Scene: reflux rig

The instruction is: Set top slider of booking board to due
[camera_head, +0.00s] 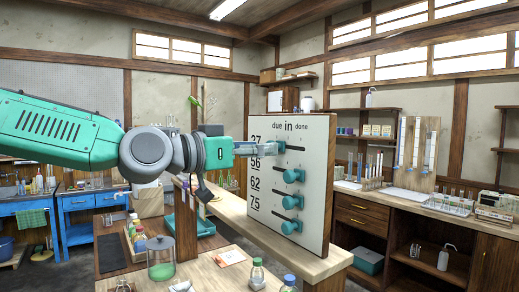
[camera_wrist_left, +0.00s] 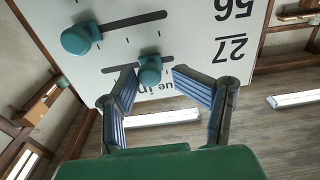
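The white booking board (camera_head: 262,215) stands upright on the wooden bench, with "due", "in" and "done" across its top. Its top slider knob (camera_wrist_left: 150,70), teal and round, sits around the middle of its dark slot, near "in"; its exact stop is hard to tell. My left gripper (camera_head: 270,148) reaches the top row from the left and partly covers that knob in the head view. In the left wrist view, upside down, its two fingers (camera_wrist_left: 155,72) are open on either side of the knob, with visible gaps. My right gripper is not in view.
The second-row knob (camera_wrist_left: 80,38) sits toward the "done" end, close to the top row. Two more knobs (camera_head: 291,202) are below. A lidded jar (camera_head: 161,262) and bottles (camera_head: 257,275) stand in front of the board. Space before the board's upper right is clear.

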